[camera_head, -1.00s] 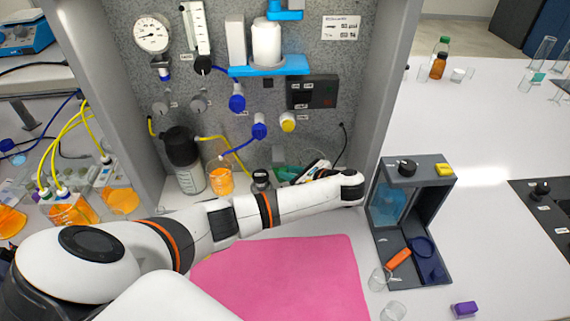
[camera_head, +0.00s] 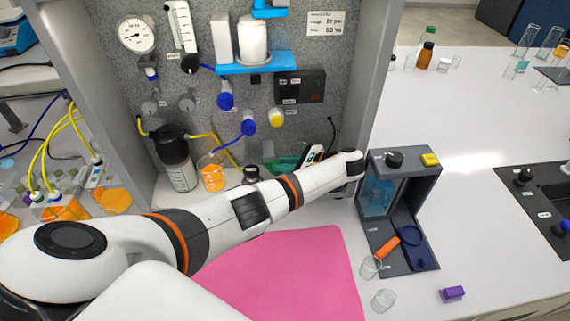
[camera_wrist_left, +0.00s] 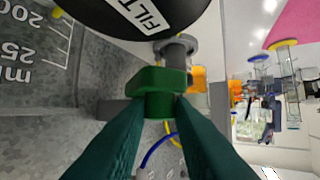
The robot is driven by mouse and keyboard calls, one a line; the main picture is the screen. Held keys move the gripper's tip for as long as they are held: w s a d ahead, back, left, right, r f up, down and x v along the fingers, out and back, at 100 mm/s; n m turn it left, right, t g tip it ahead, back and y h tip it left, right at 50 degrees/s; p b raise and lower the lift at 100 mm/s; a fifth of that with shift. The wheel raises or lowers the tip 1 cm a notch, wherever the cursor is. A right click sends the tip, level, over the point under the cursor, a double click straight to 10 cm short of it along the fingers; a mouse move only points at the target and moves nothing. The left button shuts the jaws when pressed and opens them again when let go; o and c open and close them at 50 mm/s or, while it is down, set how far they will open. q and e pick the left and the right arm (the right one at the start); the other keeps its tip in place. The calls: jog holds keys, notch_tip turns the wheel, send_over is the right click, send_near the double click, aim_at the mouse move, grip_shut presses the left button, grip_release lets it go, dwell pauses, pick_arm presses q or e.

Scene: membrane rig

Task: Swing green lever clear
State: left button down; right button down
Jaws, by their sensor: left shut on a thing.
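In the left wrist view, the green lever (camera_wrist_left: 157,82) sits on a grey fitting beside a black round part marked FILT. My left gripper (camera_wrist_left: 162,106) has its dark teal fingers shut on the lever, one on each side. In the head view, my left arm reaches across the bench from the left and bends back at the wrist. My left gripper (camera_head: 283,164) is low in front of the speckled rig panel, right of the orange beaker. The lever itself cannot be made out there. My right gripper is not in view.
An orange-filled beaker (camera_head: 212,174) and a black-capped bottle (camera_head: 176,160) stand left of the gripper. A grey open-fronted box (camera_head: 408,185) stands right of the wrist. A pink mat (camera_head: 285,275) lies in front. The white bench at right has free room.

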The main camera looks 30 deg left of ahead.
pick_arm(q)
jog(key=c, duration=1.3)
grip_release()
jog(key=shift+a, duration=0.1)
jog(key=shift+o, duration=0.2)
notch_tip(320, 180, up, 10)
jog(key=p, duration=0.3)
